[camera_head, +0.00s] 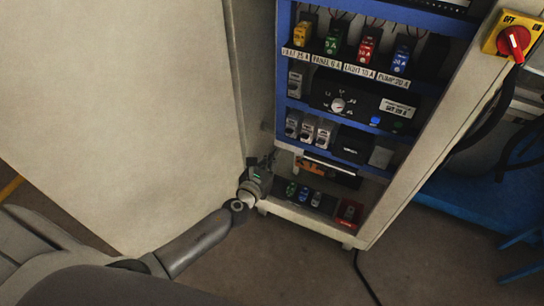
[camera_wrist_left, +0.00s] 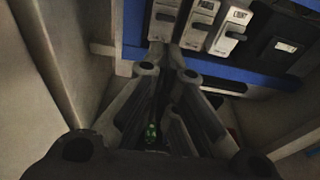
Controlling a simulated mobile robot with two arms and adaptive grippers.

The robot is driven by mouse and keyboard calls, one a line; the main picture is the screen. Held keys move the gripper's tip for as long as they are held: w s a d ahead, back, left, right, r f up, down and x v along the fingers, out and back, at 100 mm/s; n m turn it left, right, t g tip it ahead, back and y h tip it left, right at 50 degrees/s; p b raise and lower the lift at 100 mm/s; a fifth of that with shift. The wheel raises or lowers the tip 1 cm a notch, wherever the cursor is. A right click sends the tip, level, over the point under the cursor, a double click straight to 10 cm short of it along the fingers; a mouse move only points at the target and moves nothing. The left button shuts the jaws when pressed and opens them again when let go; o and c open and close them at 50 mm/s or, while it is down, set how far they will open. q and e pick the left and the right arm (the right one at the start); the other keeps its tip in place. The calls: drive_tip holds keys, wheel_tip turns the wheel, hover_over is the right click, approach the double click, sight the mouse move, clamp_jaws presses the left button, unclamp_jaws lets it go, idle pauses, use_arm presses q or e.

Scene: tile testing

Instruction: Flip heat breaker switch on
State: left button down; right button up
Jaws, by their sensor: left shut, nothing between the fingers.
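A row of three grey breaker switches (camera_head: 307,130) sits in the left middle of the blue-framed electrical cabinet. They also show at the top of the left wrist view, where the leftmost breaker (camera_wrist_left: 165,18) stands above my fingers. The labels are too small or blurred to tell which one is the heat breaker, or whether it is on. My left gripper (camera_head: 270,158) is below the row, at the cabinet's left side. In the left wrist view the gripper (camera_wrist_left: 163,48) is shut and empty, its fingertips pointing toward the leftmost breaker. My right gripper is not in view.
Coloured fuses, including a yellow one (camera_head: 301,34) above a heat label, line the upper shelf. A dial panel (camera_head: 337,103) is below them. The open grey door (camera_head: 120,110) stands close on the left. A red rotary switch (camera_head: 513,42) is at the upper right.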

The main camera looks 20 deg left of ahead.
use_arm(q)
drive_tip(key=shift+s+r, duration=0.2)
drive_tip(key=shift+s, duration=0.05)
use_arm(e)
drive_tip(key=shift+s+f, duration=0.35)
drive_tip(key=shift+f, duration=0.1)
use_arm(q)
drive_tip(key=s+a+f+n+g+y, duration=0.3)
drive_tip(key=s+f+n+g, duration=0.7)
drive_tip(key=s+f+n, duration=1.4)
drive_tip(key=s+d+f+n+g+h, duration=0.3)
drive_tip(key=s+d+n+g, duration=0.1)
drive_tip(key=s+n, duration=0.55)
drive_tip(key=s+a+r+g+p, duration=0.1)
drive_tip(key=s+a+r+p, duration=0.1)
drive_tip(key=s+p, duration=1.3)
drive_tip(key=shift+a+y, duration=0.25)
drive_tip(key=shift+y, duration=0.05)
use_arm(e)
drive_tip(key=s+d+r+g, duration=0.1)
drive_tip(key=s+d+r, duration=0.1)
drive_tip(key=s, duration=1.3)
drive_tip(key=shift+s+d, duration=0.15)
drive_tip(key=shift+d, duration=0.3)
